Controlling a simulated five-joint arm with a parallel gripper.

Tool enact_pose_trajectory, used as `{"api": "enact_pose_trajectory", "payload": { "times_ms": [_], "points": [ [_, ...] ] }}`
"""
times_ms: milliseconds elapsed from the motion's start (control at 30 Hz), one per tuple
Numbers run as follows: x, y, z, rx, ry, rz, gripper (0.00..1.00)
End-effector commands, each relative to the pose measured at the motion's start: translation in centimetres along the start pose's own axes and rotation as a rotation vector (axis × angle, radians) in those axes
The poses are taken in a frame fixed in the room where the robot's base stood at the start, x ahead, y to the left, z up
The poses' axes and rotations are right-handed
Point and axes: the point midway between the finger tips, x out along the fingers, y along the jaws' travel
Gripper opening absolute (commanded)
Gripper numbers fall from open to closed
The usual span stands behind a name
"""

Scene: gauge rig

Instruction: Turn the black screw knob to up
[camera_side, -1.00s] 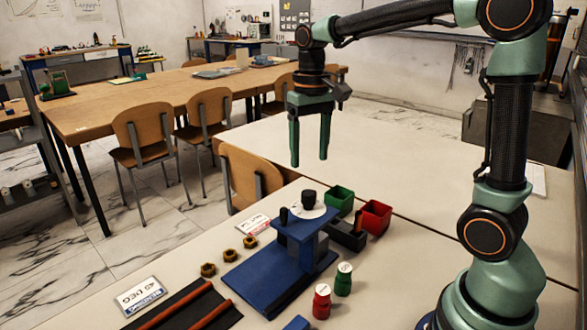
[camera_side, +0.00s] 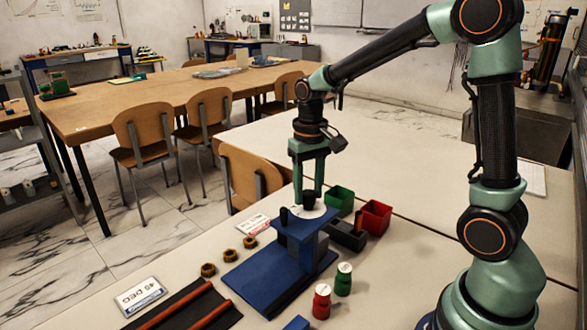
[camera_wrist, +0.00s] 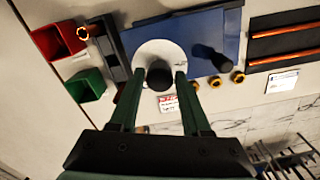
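The black screw knob (camera_side: 308,197) stands on a white dial disc (camera_side: 318,213) on top of the blue rig (camera_side: 285,262). In the wrist view the knob (camera_wrist: 159,76) sits between my two finger tips, in front of the white disc (camera_wrist: 150,52). My gripper (camera_side: 309,202) points straight down over the disc, its fingers on either side of the knob. The fingers are apart, with gaps showing between each finger and the knob in the wrist view. A second black post (camera_side: 284,216) stands on the rig left of the disc.
A green bin (camera_side: 341,200), a red bin (camera_side: 375,217) and a dark tray (camera_side: 348,236) stand right of the rig. Red (camera_side: 321,301) and green (camera_side: 343,279) cylinders stand in front. Several brass nuts (camera_side: 229,256) and a 45 DEG card (camera_side: 139,296) lie left.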

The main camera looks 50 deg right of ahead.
Motion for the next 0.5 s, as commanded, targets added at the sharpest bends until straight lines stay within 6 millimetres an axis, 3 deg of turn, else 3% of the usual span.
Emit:
{"api": "enact_pose_trajectory", "payload": {
  "times_ms": [33,100,500],
  "points": [
    [-0.02,0.0,-0.01,0.0,0.0,0.0,0.24],
    [-0.03,0.0,-0.01,0.0,0.0,0.0,0.0],
    [-0.07,-0.01,-0.03,-0.059,0.001,0.0,0.0]
  ]
}}
